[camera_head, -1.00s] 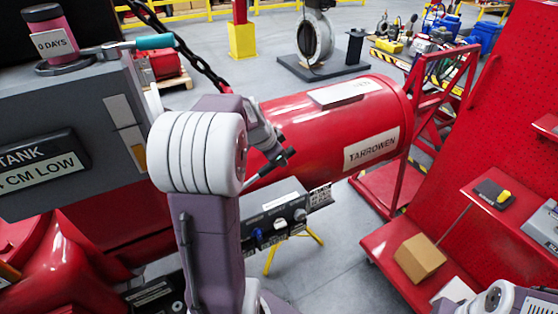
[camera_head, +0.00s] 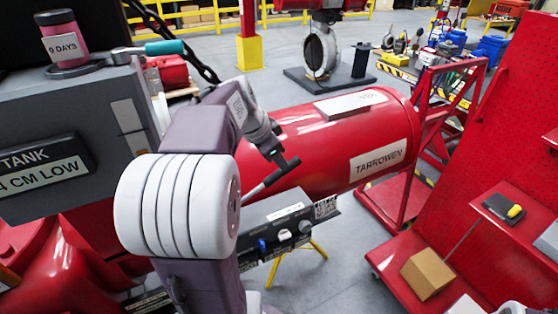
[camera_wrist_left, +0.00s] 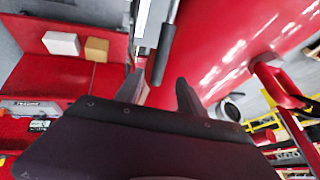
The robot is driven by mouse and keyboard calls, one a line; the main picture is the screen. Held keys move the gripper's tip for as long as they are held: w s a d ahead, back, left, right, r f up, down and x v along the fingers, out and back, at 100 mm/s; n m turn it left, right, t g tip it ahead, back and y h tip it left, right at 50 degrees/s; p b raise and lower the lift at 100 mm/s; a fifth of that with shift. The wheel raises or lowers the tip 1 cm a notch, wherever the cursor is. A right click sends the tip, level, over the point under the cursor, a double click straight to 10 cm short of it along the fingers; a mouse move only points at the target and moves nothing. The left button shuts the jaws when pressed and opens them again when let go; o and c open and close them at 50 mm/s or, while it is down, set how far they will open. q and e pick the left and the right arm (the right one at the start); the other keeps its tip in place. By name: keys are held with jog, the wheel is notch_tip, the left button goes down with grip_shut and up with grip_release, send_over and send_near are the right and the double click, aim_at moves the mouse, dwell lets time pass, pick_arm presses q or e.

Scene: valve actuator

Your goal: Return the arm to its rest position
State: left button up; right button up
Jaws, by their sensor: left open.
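My left arm rises from the bottom of the head view, with its white-ringed joint in front and its wrist bent over beside the large red cylinder (camera_head: 325,150). My left gripper (camera_head: 280,160) is small and partly hidden there. In the left wrist view its two dark fingers (camera_wrist_left: 160,78) are apart, with nothing clasped. A lever with a black handle (camera_wrist_left: 164,54) and grey rod shows just beyond and between the fingertips. I cannot tell the depth gap. The lever's rod also shows in the head view (camera_head: 262,187). My right gripper is out of view.
The grey tank cabinet (camera_head: 60,110) with a teal-handled lever (camera_head: 164,47) stands close at the left. A control panel (camera_head: 285,237) sits below the cylinder. A red shelf unit (camera_head: 510,140) with a cardboard box (camera_head: 427,273) is at the right.

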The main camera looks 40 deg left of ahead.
pick_arm(q)
jog(key=shift+w, duration=0.1)
dwell(0.3)
jog(key=s+d+f+m+g+h+b, duration=0.1)
jog(key=s+d+f+m+g+h, duration=0.2)
jog(key=d+f, duration=1.25)
jog(key=s+d+f+n+g+y, duration=0.1)
jog(key=s+f+n+g+y, duration=0.1)
jog(key=s+f+n, duration=0.4)
jog(key=s+n, duration=0.2)
jog(key=s, duration=0.1)
jog(key=shift+d+f, duration=0.2)
jog(key=shift+f, duration=0.05)
jog(key=shift+d, duration=0.1)
